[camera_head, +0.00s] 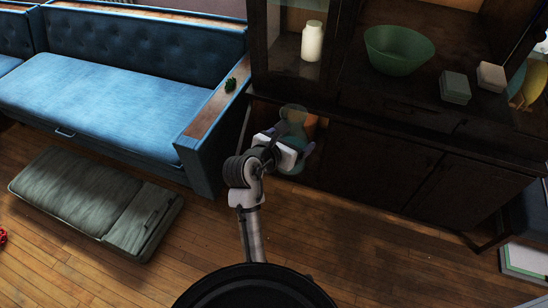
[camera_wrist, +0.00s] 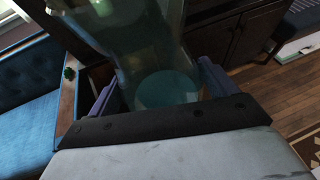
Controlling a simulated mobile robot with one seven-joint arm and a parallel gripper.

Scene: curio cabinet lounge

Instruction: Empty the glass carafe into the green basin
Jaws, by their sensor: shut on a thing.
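The glass carafe (camera_head: 293,117) is clear glass with a teal tint and stands roughly upright in front of the dark cabinet. My gripper (camera_head: 290,150) is shut on it, with one finger on each side of its body. In the wrist view the carafe (camera_wrist: 150,45) fills the space between the fingers of my gripper (camera_wrist: 160,92), and a teal disc shows low inside it. I cannot tell for sure whether that is liquid or the glass base. The green basin (camera_head: 398,52) sits on the cabinet's shelf at the upper right, apart from the carafe.
A white bottle (camera_head: 313,41) stands left of the basin inside the cabinet (camera_head: 400,165). Stacked boxes (camera_head: 455,88) and a pale block (camera_head: 491,76) sit to the right. A blue sofa (camera_head: 120,75) is at left. A grey cushion (camera_head: 85,200) lies on the floor.

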